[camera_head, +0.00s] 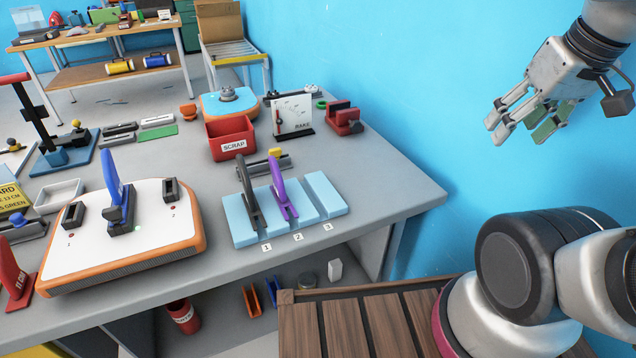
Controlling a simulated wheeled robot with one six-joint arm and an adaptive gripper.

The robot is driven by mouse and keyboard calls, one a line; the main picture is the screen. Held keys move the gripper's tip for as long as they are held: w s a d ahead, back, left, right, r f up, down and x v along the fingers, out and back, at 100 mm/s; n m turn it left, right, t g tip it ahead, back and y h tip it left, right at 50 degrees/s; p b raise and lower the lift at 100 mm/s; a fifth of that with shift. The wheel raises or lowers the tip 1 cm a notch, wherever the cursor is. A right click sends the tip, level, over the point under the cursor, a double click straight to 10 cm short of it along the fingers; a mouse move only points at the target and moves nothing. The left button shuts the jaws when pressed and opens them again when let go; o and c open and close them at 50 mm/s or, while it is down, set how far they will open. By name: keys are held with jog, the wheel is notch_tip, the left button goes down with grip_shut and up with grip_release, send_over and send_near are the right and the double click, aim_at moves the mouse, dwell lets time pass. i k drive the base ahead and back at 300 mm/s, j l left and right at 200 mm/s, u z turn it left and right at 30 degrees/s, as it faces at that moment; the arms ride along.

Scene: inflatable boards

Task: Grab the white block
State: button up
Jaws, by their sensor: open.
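A small white block (335,270) stands upright low down, below the right part of the grey table's front edge. It is beside a round grey item, and I cannot tell whether it is on a lower shelf or the floor. My gripper (522,130) hangs at the upper right in front of the blue wall, its fingers pointing down and left. It is open and empty, far above and to the right of the block. One finger shows a green surface.
The grey table (375,190) carries a light blue slotted holder (330,195), a red SCRAP bin (230,135) and a white-and-orange board (90,245). Blue and orange clips (252,300) lie left of the block.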

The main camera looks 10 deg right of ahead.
aim_at(335, 266)
jog(key=k+j+u, duration=0.2)
jog(key=k+u, duration=0.15)
jog(key=k+j+u, duration=0.7)
